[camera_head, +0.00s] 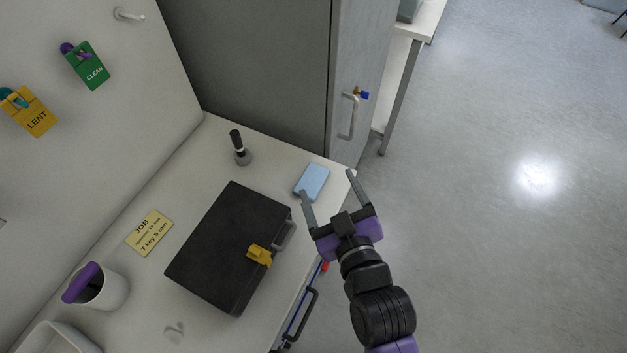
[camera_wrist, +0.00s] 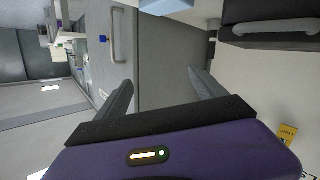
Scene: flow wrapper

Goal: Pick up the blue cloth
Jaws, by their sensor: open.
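The blue cloth (camera_head: 312,182) is a light blue folded pad. It lies on the white worktop near its right edge, beyond the black case. It also shows at the top of the wrist view (camera_wrist: 166,6), cut by the frame edge. My gripper (camera_head: 329,187) is open and empty. In the head view its left finger appears close beside the cloth and its right finger reaches past the worktop edge. I cannot tell whether the left finger touches the cloth. Both fingers also show in the wrist view (camera_wrist: 160,92), with nothing between them.
A black case (camera_head: 225,245) with a yellow tag lies on the worktop (camera_head: 190,190). A dark-handled brush (camera_head: 238,148) stands behind it. A job card (camera_head: 149,232) and white cup (camera_head: 108,292) are at left. A grey cabinet (camera_head: 265,65) borders the far side. Open floor lies right.

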